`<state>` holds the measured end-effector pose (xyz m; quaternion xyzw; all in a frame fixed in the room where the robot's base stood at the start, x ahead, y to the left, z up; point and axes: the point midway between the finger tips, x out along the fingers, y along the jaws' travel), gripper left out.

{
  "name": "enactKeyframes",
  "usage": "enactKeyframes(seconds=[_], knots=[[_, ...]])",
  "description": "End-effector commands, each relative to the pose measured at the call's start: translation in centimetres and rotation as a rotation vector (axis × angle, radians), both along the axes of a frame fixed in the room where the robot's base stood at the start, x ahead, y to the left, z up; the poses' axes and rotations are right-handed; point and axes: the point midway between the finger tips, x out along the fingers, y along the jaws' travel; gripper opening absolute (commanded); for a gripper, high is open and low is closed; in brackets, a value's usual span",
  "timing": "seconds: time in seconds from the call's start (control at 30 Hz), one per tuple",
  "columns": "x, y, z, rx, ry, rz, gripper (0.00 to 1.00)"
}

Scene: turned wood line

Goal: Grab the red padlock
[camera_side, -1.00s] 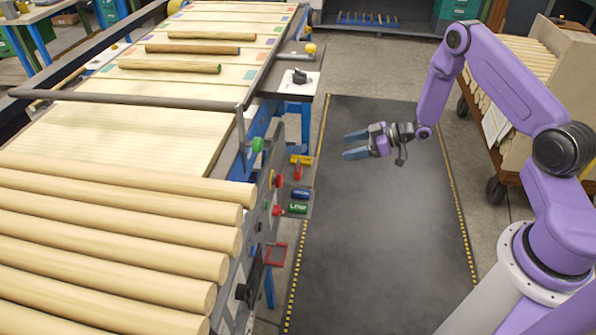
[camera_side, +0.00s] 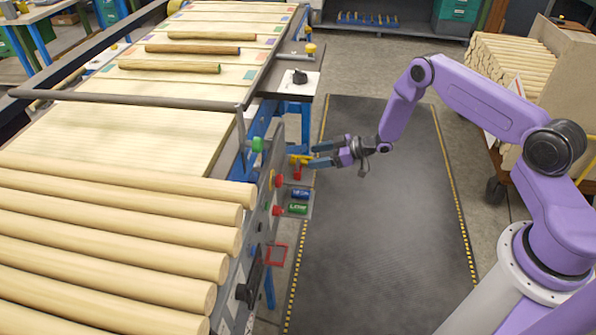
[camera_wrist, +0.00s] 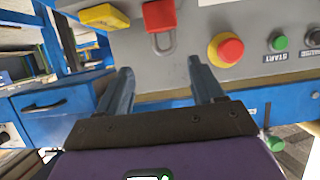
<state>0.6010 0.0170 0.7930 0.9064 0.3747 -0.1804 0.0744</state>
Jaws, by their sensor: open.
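The red padlock (camera_side: 297,172) is on the side of the machine's control panel, just below a yellow piece. In the wrist view the red padlock (camera_wrist: 160,16) shows at the top edge, partly cut off, with its thin shackle reaching toward the gap between my fingers. My gripper (camera_side: 313,155) is open and empty, its blue fingers pointing left at the panel. In the wrist view my gripper (camera_wrist: 160,68) has its fingers apart, on either side of the padlock's line. The padlock lies beyond the fingertips and looks untouched.
The yellow piece (camera_wrist: 104,17) sits close beside the padlock. A red and yellow stop button (camera_wrist: 226,50) and a green start button (camera_wrist: 279,43) are on the panel. Blue and green cylinders (camera_side: 299,201) lie on a small shelf below. The dark mat (camera_side: 385,240) is clear.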

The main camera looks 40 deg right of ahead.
Motion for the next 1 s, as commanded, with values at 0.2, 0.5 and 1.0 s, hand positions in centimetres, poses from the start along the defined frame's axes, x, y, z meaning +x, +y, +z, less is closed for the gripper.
enactKeyframes(seconds=[0.2,0.5,1.0], knots=[[0.7,1.5,-0.9,0.0,-0.001,0.006,0.67],[2.6,3.8,-2.4,0.0,0.0,0.002,0.67],[2.8,4.0,-2.5,0.0,0.0,0.001,0.08]])
